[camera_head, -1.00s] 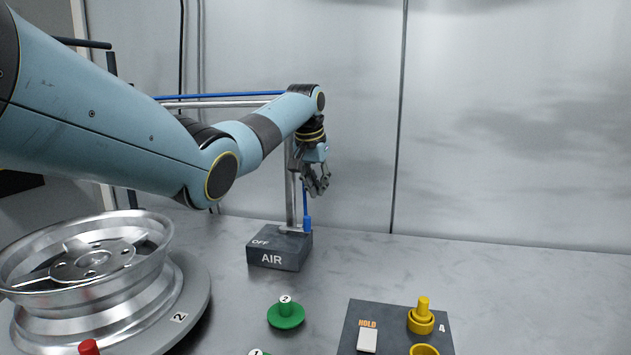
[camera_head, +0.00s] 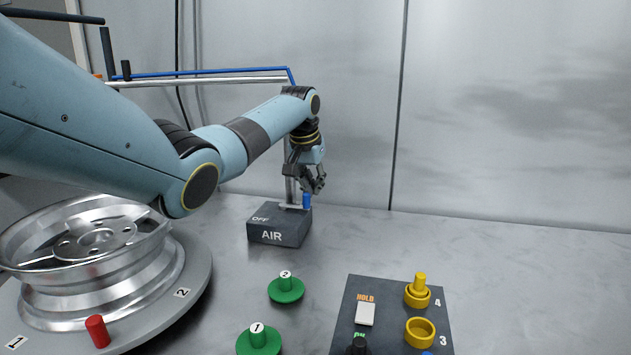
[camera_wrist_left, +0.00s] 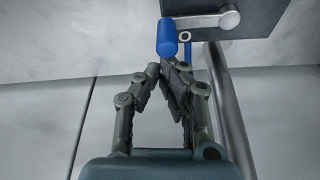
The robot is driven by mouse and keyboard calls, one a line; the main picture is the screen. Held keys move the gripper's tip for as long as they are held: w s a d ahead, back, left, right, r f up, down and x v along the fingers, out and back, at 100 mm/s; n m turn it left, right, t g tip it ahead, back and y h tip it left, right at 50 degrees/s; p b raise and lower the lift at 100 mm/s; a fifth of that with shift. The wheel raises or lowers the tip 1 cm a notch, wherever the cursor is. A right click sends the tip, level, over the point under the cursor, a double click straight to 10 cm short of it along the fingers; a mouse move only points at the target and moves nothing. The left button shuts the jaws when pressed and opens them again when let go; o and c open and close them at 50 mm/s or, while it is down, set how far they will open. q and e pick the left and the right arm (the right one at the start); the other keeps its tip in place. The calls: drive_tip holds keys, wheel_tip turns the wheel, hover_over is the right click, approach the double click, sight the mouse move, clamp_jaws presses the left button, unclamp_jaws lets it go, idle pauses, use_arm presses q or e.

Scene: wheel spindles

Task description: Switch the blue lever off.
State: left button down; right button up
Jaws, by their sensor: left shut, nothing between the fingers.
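The blue lever (camera_head: 306,202) stands at the back right of the dark box (camera_head: 279,234) marked AIR and OFF. In the left wrist view, the blue handle (camera_wrist_left: 167,38) is on a metal arm (camera_wrist_left: 205,20) that pivots on the box. My left gripper (camera_head: 317,187) is directly above the handle in the head view. In the left wrist view, the left gripper (camera_wrist_left: 162,70) is shut with nothing between its fingers. Its tips are close to the handle's end; I cannot tell whether they touch. My right gripper is not in view.
A metal post (camera_wrist_left: 232,110) rises beside the lever. A metal wheel (camera_head: 90,270) sits on a turntable (camera_head: 198,300) at left. Green knobs (camera_head: 286,290) and a HOLD panel (camera_head: 385,300) are in front. The table right of the box is clear.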

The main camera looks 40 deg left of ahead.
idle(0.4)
use_arm(q)
drive_tip(key=shift+s+d+m+p, duration=0.2)
drive_tip(key=shift+m+p, duration=0.2)
drive_tip(key=shift+p, duration=0.25)
drive_tip(key=s+m+h+p, duration=0.1)
drive_tip(key=s+m+p, duration=0.1)
drive_tip(key=m, duration=0.1)
drive_tip(key=s+d+m+h+p, duration=0.1)
drive_tip(key=m+p, duration=0.2)
drive_tip(key=s+d+m+h+p, duration=0.1)
drive_tip(key=s+m+p, duration=0.1)
drive_tip(key=m, duration=0.1)
drive_tip(key=shift+s+d+m, duration=0.2)
drive_tip(key=shift+s+m, duration=0.1)
drive_tip(key=shift+s, duration=0.05)
drive_tip(key=s+m, duration=0.1)
drive_tip(key=m+g+h, duration=0.1)
drive_tip(key=shift+s+a+m, duration=0.1)
drive_tip(key=shift+s+m, duration=0.25)
drive_tip(key=shift+m, duration=0.05)
drive_tip(key=shift+s+a+m+g, duration=0.3)
drive_tip(key=shift+s+m, duration=0.45)
drive_tip(key=shift+m, duration=0.45)
drive_tip(key=shift+s+a, duration=0.45)
drive_tip(key=shift+s, duration=0.25)
